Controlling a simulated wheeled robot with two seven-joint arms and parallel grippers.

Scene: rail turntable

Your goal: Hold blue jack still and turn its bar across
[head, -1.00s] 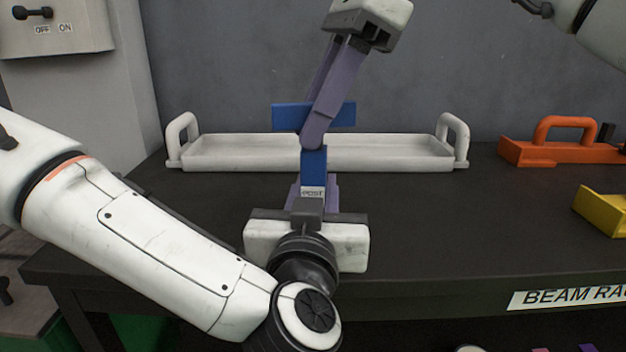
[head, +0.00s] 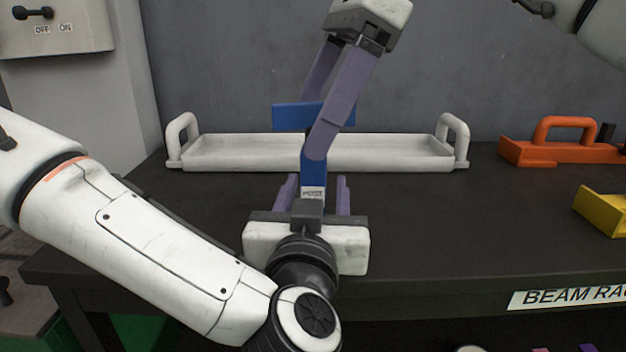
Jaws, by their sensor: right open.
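The blue jack has an upright post (head: 313,176) with a small white label low on it, and a blue bar (head: 292,116) at its top. The bar runs left to right in the picture. My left gripper (head: 317,181) comes in low from the front. Its purple fingers are open, one on each side of the post, with gaps showing. My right gripper (head: 317,128) reaches down from above with its fingers open. One finger passes in front of the bar and post top; the other goes down behind the bar, its tip hidden.
A long white tray (head: 235,152) with end handles lies behind the jack on the dark table (head: 420,220). An orange handled block (head: 560,150) and a yellow piece (head: 603,212) are at the right. A grey switch box (head: 55,30) is at the upper left. The table between jack and yellow piece is clear.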

